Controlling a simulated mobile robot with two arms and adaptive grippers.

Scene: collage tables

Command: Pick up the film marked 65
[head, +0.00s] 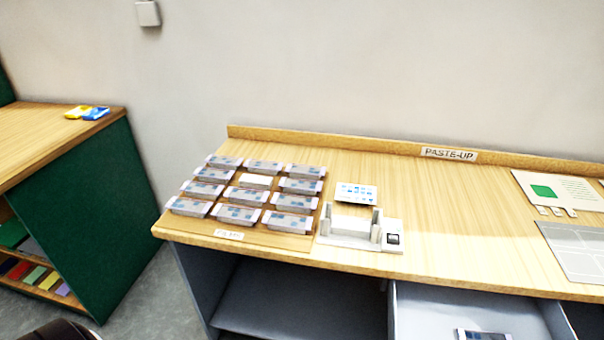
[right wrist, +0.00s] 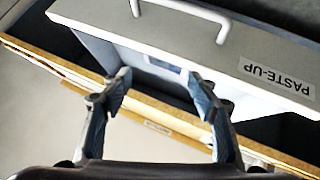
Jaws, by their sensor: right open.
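Several films (head: 240,215) with grey-blue faces stand in rows on a wooden board with a "FILMS" label (head: 229,234), at the left end of the paste-up table. Their marks are too small to read, so I cannot tell which one is 65. One place in the middle row shows a plain whitish block (head: 255,181). A small dark-and-white flat piece (head: 484,335) shows at the bottom edge in the open drawer; I cannot read it. My right gripper (right wrist: 160,83) is open and empty, near the drawer front in the right wrist view. My left gripper is not in view.
The drawer (head: 450,308) is pulled out below the table; its front with a handle (right wrist: 185,12) shows in the right wrist view. A white holder (head: 350,235) and a picture card (head: 357,193) are right of the films. The tabletop's middle is clear.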

